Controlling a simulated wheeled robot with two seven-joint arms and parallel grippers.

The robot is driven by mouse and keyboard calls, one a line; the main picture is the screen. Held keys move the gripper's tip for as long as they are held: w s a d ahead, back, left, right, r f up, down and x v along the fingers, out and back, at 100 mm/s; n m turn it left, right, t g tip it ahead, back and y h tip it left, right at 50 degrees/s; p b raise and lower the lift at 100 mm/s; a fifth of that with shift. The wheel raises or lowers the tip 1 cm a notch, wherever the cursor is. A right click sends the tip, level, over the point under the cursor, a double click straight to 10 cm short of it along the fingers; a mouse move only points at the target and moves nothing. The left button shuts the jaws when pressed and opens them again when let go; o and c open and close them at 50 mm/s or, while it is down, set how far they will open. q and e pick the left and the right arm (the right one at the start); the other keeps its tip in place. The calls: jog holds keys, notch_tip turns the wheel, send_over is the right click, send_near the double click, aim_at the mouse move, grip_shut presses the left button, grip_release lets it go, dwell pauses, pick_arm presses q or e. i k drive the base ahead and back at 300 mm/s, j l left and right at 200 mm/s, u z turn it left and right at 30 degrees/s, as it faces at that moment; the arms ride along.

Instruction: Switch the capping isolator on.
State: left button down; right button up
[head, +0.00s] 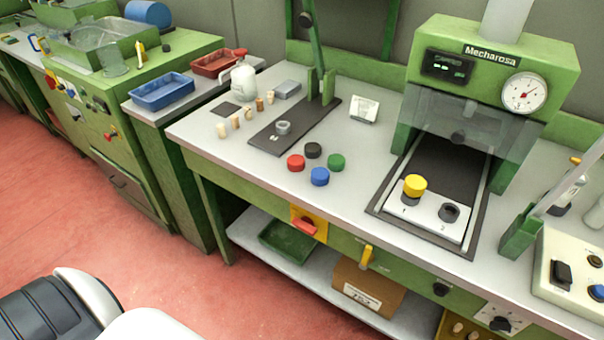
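A red rotary handle on a yellow plate (305,226), which looks like the isolator, is fixed to the green front edge of the middle bench. The handle lies roughly crosswise, slightly tilted down to the right; no on or off marking is readable. The green Mecharosa machine (490,75) stands on the same bench, with small lit green marks on its dark display (447,66). Neither of my grippers is in view.
Below the isolator, a shelf (255,247) holds a green tray (289,241) and a cardboard box (368,290). A yellow lever (367,256) and black knob (441,289) sit farther right on the front. Coloured caps (320,176) and several corks lie on top. Red floor ahead is clear.

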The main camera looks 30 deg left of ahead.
aim_at(305, 224)
jog(key=k+u, duration=0.1)
jog(key=u, duration=0.8)
